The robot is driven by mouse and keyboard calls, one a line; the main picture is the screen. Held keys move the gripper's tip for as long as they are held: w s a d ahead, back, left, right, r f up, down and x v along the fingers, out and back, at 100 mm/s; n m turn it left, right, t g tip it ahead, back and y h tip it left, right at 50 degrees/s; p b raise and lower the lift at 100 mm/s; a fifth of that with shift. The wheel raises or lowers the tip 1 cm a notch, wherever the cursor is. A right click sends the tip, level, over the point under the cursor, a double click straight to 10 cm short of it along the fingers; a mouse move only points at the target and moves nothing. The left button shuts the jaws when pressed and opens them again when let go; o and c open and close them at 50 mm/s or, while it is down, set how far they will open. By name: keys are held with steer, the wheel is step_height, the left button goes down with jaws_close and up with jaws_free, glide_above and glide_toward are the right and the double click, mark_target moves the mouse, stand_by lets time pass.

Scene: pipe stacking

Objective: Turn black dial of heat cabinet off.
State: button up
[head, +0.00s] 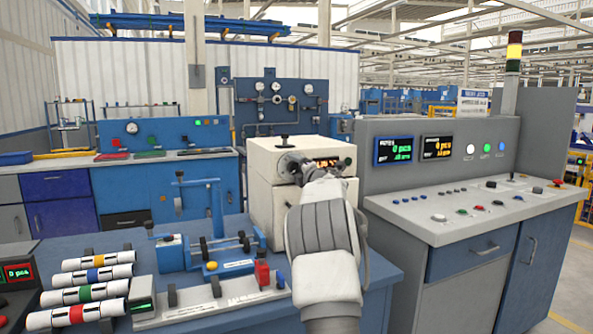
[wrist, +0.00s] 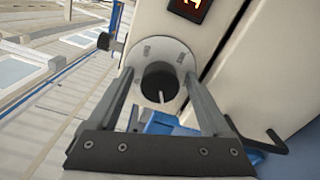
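The heat cabinet (head: 270,205) is a cream box on the blue bench, with a lit orange display that also shows in the wrist view (wrist: 188,8). My gripper (wrist: 158,74) is open, with one finger on each side of the dial. A gap shows between the fingers and the dial; whether the tips touch the plate is unclear. In the head view my arm and gripper (head: 303,168) hide most of the dial.
A black knob (head: 284,140) stands on the cabinet's top. A black handle (wrist: 265,140) juts out at the right in the wrist view. Left on the bench are a blue fixture (head: 175,252) and several banded pipes (head: 95,275). A grey control console (head: 450,215) stands close on the right.

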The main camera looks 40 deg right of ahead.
steer(key=shift+s, duration=0.15)
steer(key=v, duration=1.7)
steer(key=shift+s, duration=0.1)
steer(key=s+a+f+m+g+h, duration=0.1)
steer(key=s+a+m+g, duration=0.25)
steer(key=a+m, duration=0.45)
steer(key=s+a+m+g, duration=0.2)
steer(key=s+a+m, duration=0.25)
steer(key=a, duration=0.45)
steer(key=s+a+f+m+g+y, duration=0.2)
steer(key=s+a+f, duration=0.4)
steer(key=s+a, duration=0.4)
steer(key=s+a+f+m+g+y, duration=0.3)
steer(key=s+a+f, duration=0.4)
steer(key=s+a, duration=0.3)
steer(key=shift+s+a+f+m+g, duration=0.4)
steer(key=shift+a+g, duration=0.25)
steer(key=shift+a, duration=0.35)
